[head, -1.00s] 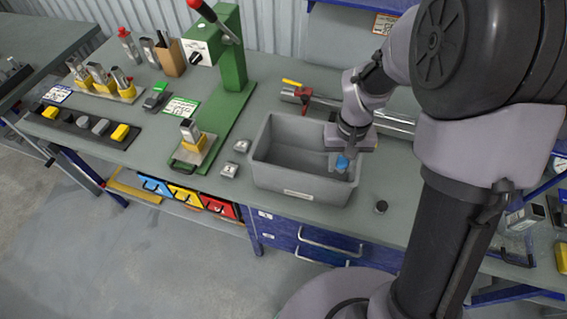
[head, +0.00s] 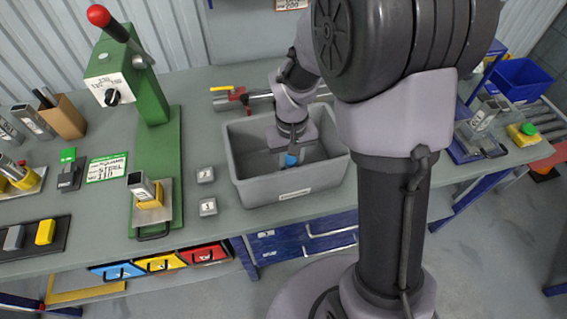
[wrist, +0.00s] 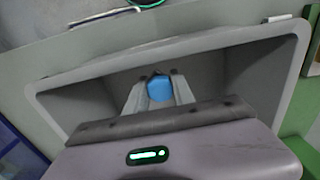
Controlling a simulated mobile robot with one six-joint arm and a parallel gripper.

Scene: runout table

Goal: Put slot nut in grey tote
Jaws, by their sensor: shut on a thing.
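The grey tote (head: 262,191) stands on the bench, in the middle of the head view. In the wrist view its grey wall (wrist: 85,102) surrounds my gripper (wrist: 158,92). My gripper, also in the head view (head: 290,155), reaches down into the tote near its middle. It is shut on a small blue piece, which I take for the slot nut (wrist: 159,87); the piece also shows in the head view (head: 291,160). The fingers cover its sides. I cannot tell whether it touches the tote floor.
A green lever press (head: 158,150) stands left of the tote. Two small numbered blocks (head: 207,207) sit beside the tote's left wall. A pipe with a yellow-handled valve (head: 236,95) lies behind it. A blue bin (head: 522,82) is far right.

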